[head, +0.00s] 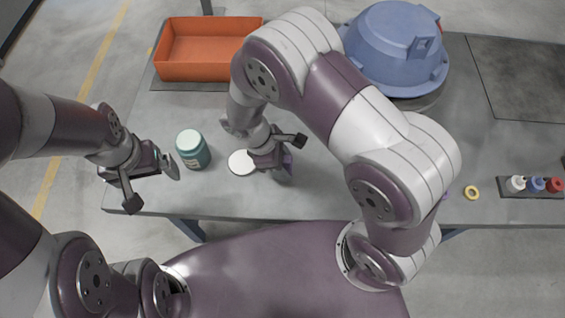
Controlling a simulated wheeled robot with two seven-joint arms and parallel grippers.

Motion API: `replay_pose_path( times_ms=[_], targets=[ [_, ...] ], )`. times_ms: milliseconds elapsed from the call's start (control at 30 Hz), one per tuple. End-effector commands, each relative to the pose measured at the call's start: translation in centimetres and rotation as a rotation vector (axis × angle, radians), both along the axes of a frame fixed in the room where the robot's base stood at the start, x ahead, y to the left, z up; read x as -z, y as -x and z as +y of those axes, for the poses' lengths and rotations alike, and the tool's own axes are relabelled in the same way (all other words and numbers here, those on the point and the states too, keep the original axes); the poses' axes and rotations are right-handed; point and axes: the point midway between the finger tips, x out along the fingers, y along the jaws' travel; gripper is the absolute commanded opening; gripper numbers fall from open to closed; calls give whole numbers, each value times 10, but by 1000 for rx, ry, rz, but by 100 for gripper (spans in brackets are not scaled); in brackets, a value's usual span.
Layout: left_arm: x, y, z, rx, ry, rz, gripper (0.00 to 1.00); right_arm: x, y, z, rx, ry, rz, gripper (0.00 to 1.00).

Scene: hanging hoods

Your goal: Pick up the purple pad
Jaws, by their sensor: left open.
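My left gripper (165,165) is open and empty, above the table's left edge, just left of a teal jar with a pale lid (193,150). My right gripper (277,165) is low over the table, at the right edge of a white disc (242,162). A purple patch shows at its fingers, but I cannot tell whether that is the purple pad or part of the gripper; its jaw gap is hidden. A small purple edge (445,196) also shows beside my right arm, mostly covered by it. I cannot clearly make out the pad.
An orange bin (208,50) stands at the back left of the grey table (310,205). A large blue hood-shaped housing (395,50) is at the back. A yellow ring (472,192) lies at the right, near a rack (530,194) with white, blue and red pieces. A dark mat (520,80) lies back right.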

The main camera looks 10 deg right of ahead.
Motion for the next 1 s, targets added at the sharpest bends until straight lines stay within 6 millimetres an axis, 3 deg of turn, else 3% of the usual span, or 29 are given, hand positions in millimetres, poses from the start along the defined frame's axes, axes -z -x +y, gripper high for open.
replay_pose_path(
  times_ms=[367,600,1000],
  targets=[
    [0,0,0,0,0,0,98,-6,-1,0,1,-1,-2,21],
    [-2,0,0,0,0,0,98,-45,0,1,0,-3,-4,21],
    [-3,0,0,0,0,0,98,-97,92,17,-5,-2,-2,21]
  ],
)
